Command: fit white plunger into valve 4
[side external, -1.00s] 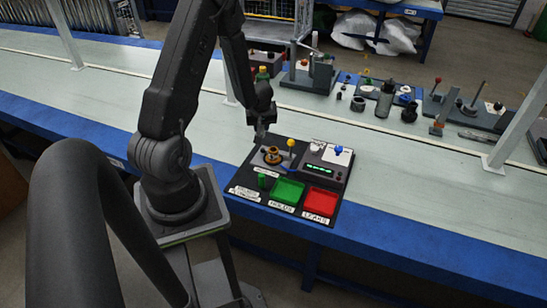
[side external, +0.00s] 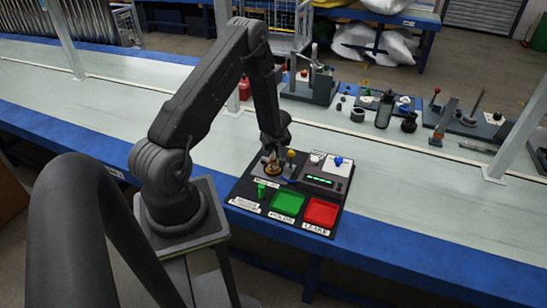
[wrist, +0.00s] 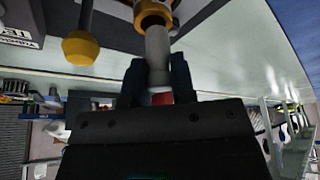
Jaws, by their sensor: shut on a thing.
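My gripper (wrist: 158,85) is shut on a pale cylindrical plunger (wrist: 158,45) in the wrist view, with a small red and white part showing between the fingers. The far end of the plunger meets the opening of a brass, ring-shaped valve (wrist: 153,13); I cannot tell how deep it sits. In the side external view, my gripper (side external: 271,148) is directly above the brass valve (side external: 273,170) on the black test board. The plunger is hidden there by the gripper. No valve number is readable.
A yellow knob (wrist: 81,48) stands close beside the valve. The board also bears a display box (side external: 322,182), a blue knob (side external: 338,160), a green tray (side external: 288,203) and a red tray (side external: 321,212). Several fixtures and bottles stand behind on the bench.

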